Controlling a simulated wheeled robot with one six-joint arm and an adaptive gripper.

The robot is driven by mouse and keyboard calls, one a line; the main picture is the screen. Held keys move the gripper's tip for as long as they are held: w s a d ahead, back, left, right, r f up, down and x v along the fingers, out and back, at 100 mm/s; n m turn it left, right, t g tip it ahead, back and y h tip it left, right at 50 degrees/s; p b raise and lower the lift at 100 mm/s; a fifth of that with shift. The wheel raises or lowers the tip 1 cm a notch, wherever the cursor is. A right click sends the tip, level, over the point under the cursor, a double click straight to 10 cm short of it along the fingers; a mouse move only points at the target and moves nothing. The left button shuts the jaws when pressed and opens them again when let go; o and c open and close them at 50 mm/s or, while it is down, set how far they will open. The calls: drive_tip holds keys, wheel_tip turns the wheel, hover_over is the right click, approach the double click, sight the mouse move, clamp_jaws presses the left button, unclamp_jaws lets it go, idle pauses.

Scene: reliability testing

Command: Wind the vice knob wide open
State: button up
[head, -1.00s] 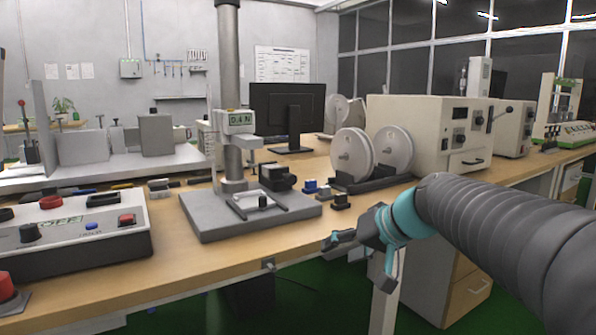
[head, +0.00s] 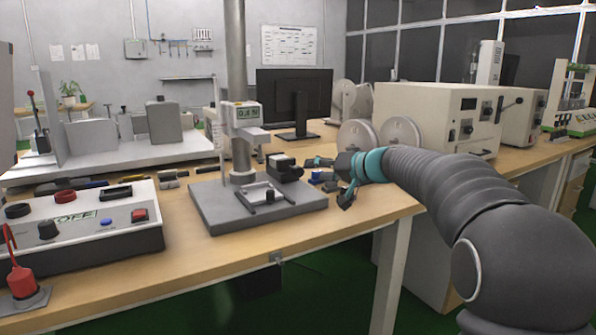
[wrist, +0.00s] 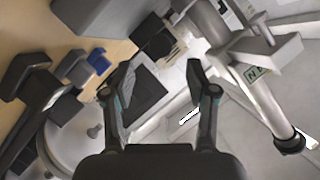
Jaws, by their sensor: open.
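A grey test stand (head: 222,212) stands on the bench in the head view. On its plate is a small vice-like fixture with two rails (head: 285,205) and a small dark knob (head: 270,195) between them. A black block-shaped part (head: 285,168) sits at the plate's back right. My gripper (head: 335,181) is just right of the stand, apart from the knob in the picture. In the wrist view my gripper (wrist: 152,80) has its two fingers spread with nothing held between them. I cannot make out the knob clearly in the wrist view.
The stand's column (head: 237,60) with its force display (head: 247,113) rises behind the plate. Two white reels (head: 400,133) and a beige machine (head: 435,115) stand behind my arm. A control box (head: 90,240) is at the left. Bare bench (head: 300,235) lies in front of the stand.

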sight(300, 172)
drive_tip(key=p+x, duration=0.1)
drive_tip(key=x, duration=0.7)
clamp_jaws()
